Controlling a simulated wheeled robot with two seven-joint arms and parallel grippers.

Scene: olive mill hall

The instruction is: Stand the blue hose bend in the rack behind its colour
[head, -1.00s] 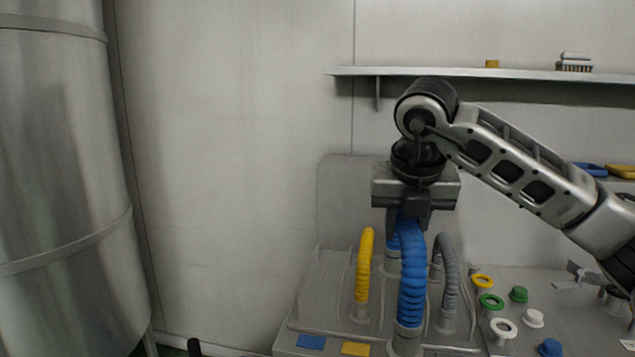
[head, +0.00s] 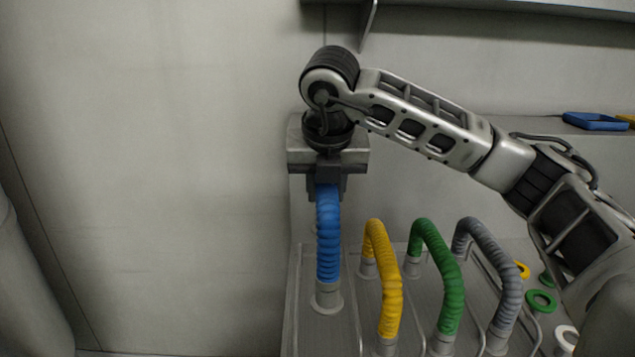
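The blue hose bend (head: 328,240) hangs upright below my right gripper (head: 328,188), which is shut on its top. Its near grey cuff (head: 327,296) is over the leftmost lane of the grey rack (head: 320,335). I cannot tell whether the cuff touches the rack. The bend's far leg is hidden behind the near one and the gripper. A yellow bend (head: 390,290), a green bend (head: 447,285) and a grey bend (head: 505,275) stand in the lanes to its right. The rack's front edge with the colour labels is out of view. My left gripper is not in view.
A blue tray (head: 596,122) sits on the ledge at the right. Coloured rings, including a green ring (head: 541,301) and a white ring (head: 567,338), lie right of the rack. A wall shelf (head: 500,8) is above. A metal tank (head: 25,290) stands at the left.

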